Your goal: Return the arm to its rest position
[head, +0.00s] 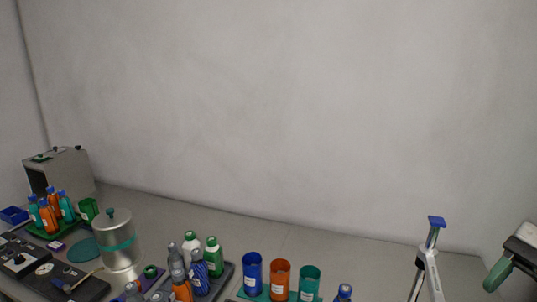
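A pale and dark piece with a rounded green end (497,275) is cut off by the right edge. I cannot tell what either of these two is.
The grey counter (300,240) runs along the wall. Blue (252,270), orange (280,278) and teal (309,281) cups stand mid-front. Several bottles and a silver canister (117,242) stand to the left. A grey box (65,170) is at the back left.

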